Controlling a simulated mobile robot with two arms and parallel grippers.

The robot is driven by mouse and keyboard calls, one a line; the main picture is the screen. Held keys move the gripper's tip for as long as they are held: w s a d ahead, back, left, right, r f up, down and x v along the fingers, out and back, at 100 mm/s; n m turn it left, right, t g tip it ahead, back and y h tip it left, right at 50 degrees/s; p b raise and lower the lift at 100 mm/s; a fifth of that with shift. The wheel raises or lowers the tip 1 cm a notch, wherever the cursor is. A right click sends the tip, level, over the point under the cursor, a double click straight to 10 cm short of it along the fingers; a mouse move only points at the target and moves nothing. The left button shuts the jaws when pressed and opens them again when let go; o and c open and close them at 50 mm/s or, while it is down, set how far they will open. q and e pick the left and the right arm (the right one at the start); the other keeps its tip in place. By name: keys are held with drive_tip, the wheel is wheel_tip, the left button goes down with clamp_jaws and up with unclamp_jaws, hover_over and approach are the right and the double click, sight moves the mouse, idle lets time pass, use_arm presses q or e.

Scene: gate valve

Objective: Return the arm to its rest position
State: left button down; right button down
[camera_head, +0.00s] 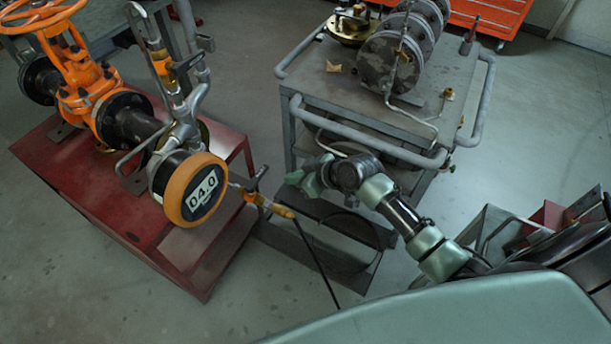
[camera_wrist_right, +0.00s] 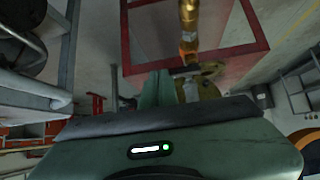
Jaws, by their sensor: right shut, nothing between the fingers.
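My right arm (camera_head: 404,215) reaches in from the lower right of the head view, bent, in front of the grey cart. Its green gripper (camera_head: 300,179) points left, between the cart and the red stand. In the right wrist view the two green fingers (camera_wrist_right: 160,88) are together, with nothing held. A brass fitting (camera_wrist_right: 188,28) appears beyond the fingertips there; I cannot tell how far away it is. My left gripper is not in view.
The grey cart (camera_head: 345,85) is close behind my arm. Floor (camera_head: 545,120) is clear at right.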

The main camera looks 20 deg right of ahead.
drive_tip(key=v, duration=0.5)
drive_tip(key=s+d+f+m+g+h, duration=0.15)
drive_tip(key=s+f, duration=0.35)
drive_tip(key=f, duration=0.5)
drive_tip(key=s+d+f+m+g+h, duration=0.1)
drive_tip(key=s+d+f, duration=0.3)
drive_tip(key=f, duration=0.5)
drive_tip(key=s+d+f+m+g+h, duration=0.15)
drive_tip(key=s+f, duration=0.35)
drive_tip(key=f, duration=0.5)
drive_tip(key=s+a+f+g, duration=0.1)
drive_tip(key=s+f, duration=0.3)
drive_tip(key=s, duration=0.6)
drive_tip(key=s+a+f+g+h, duration=0.1)
drive_tip(key=s+f, duration=0.4)
drive_tip(key=s, duration=0.5)
drive_tip(key=s+a+f+g, duration=0.1)
drive_tip(key=s+f, duration=0.4)
drive_tip(key=s, duration=0.5)
drive_tip(key=shift+s+a, duration=0.35)
drive_tip(key=shift+f, duration=0.1)
